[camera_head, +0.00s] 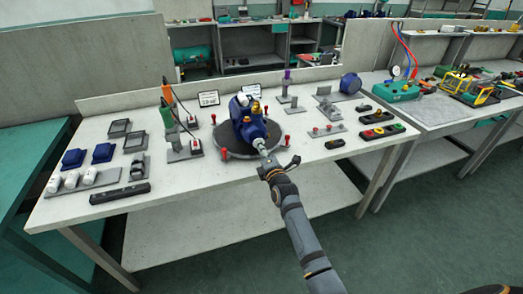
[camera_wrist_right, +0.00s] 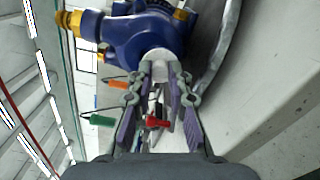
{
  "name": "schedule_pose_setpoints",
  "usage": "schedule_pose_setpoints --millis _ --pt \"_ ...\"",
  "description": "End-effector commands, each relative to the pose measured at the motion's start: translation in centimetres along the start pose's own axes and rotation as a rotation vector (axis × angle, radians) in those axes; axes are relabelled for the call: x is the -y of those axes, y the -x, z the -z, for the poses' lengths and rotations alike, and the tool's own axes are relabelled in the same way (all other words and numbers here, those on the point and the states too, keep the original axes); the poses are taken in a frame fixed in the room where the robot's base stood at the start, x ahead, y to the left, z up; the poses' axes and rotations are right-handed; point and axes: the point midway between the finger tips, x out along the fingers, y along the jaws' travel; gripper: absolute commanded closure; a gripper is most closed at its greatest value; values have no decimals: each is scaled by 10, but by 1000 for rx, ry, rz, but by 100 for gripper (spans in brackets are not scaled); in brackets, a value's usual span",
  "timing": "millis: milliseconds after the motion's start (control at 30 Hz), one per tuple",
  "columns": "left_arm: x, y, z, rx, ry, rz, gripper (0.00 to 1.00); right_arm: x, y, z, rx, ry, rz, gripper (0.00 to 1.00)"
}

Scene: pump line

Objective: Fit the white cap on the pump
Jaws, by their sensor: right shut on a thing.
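The blue pump (camera_head: 246,118) with brass fittings stands on a dark round plate (camera_head: 222,152) in the middle of the bench. It fills the upper part of the right wrist view (camera_wrist_right: 128,38). My right gripper (camera_head: 266,158) is at the pump's front side. In the wrist view its fingertips are shut on a white cap (camera_wrist_right: 159,57), which lies against a blue port of the pump. I cannot tell whether the cap is fully seated. In the head view the cap (camera_head: 260,143) shows small at the port. My left gripper is not in view.
More white caps (camera_head: 71,180) lie in a tray at the left. Red knobs (camera_head: 224,154) stand around the plate. Orange and green screwdrivers (camera_head: 167,96) stand left of the pump. Dark blocks (camera_head: 383,132) lie at the right. The bench's front strip is mostly clear.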

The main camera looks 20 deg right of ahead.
Motion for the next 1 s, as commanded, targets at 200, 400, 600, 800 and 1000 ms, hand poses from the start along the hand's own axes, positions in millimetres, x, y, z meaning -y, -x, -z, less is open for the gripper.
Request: schedule_pose_setpoints --millis 200,400,600,800,1000 --pt "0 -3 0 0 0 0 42 0 -3 0 0 0 0 94" --pt "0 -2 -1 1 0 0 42 0 -3 0 0 0 0 58" --pt "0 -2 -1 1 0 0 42 0 -3 0 0 0 0 56" --pt "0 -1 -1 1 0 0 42 0 2 0 0 0 1 56" --pt "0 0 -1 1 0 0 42 1 19 0 0 0 1 56"
